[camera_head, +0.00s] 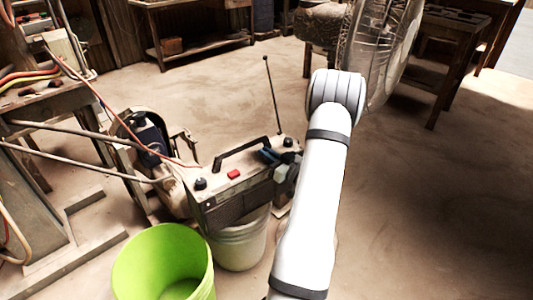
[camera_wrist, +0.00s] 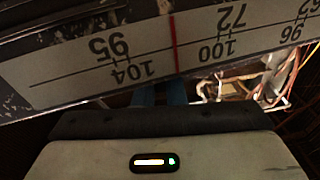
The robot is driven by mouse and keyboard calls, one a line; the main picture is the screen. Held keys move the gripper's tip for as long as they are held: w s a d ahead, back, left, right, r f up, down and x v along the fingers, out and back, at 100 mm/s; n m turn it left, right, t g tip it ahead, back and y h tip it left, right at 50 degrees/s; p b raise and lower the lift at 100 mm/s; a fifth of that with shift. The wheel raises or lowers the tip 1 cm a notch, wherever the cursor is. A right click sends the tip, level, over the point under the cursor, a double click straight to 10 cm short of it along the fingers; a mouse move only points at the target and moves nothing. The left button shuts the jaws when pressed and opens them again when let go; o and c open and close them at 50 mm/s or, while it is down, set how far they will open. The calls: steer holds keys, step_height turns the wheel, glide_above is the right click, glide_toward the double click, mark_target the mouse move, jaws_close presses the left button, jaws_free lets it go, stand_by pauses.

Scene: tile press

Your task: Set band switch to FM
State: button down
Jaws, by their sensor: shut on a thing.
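The radio (camera_head: 215,190) stands in the middle of the head view, with a carry handle, a red button (camera_head: 233,174) and black knobs on its top and a raised antenna (camera_head: 272,95). In the wrist view, the tuning dial (camera_wrist: 60,75) appears upside down with a red needle. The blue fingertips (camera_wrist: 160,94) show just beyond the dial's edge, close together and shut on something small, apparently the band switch. The switch itself and its setting are hidden.
The radio rests above a pale bucket (camera_head: 240,243). A green bucket (camera_head: 165,262) stands in front of it. A machine with cables (camera_head: 150,135) is at its left, and a large fan (camera_head: 385,45) stands behind my arm. The floor on the right is clear.

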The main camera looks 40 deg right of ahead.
stand_by(0.4)
steer(key=c, duration=1.9)
jaws_free()
steer(key=shift+s, duration=0.1)
steer(key=s, duration=0.2)
steer(key=s+p, duration=0.1)
steer(key=s, duration=0.2)
steer(key=s+d+f+p, duration=0.1)
steer(key=s, duration=0.1)
steer(key=shift+s+d, duration=0.1)
steer(key=shift+s, duration=0.15)
